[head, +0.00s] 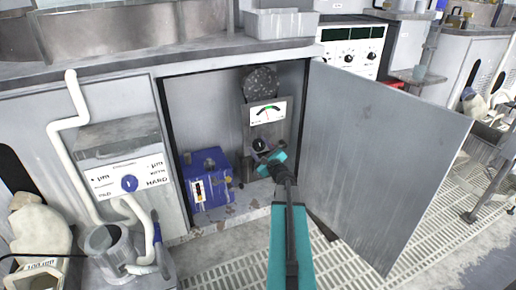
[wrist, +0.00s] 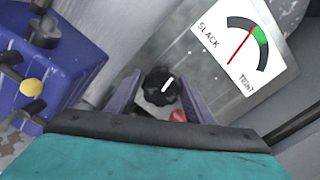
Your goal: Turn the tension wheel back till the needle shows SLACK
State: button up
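The tension wheel, a black knob with a white mark (wrist: 160,86), sits on a grey panel (wrist: 185,55) inside the open cabinet. It also shows in the head view (head: 259,145). Above it is a white gauge (wrist: 245,42) marked SLACK and TIGHT (head: 267,112). Its red needle (wrist: 238,50) stands between the two words, by the SLACK-side edge of the green band. My gripper (wrist: 159,78) has its purple fingers apart, one on each side of the knob, and looks open. I cannot tell whether they touch it. The gripper shows in the head view (head: 264,158) before the panel.
The open cabinet door (head: 385,150) stands to the right of my arm. A blue box (head: 206,178) with a yellow knob (wrist: 31,87) sits left of the panel on the cabinet floor. A red piece (wrist: 178,115) shows below the wheel. A control box (head: 128,180) is outside, left.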

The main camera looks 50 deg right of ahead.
dwell(0.3)
jog(key=shift+s, duration=0.15)
jog(key=shift+s, duration=0.2)
jog(key=p+v, duration=0.4)
jog(key=v, duration=0.9)
jog(key=shift+a+f, duration=0.1)
jog(key=shift+a, duration=0.05)
dwell(0.4)
jog(key=shift+s, duration=0.1)
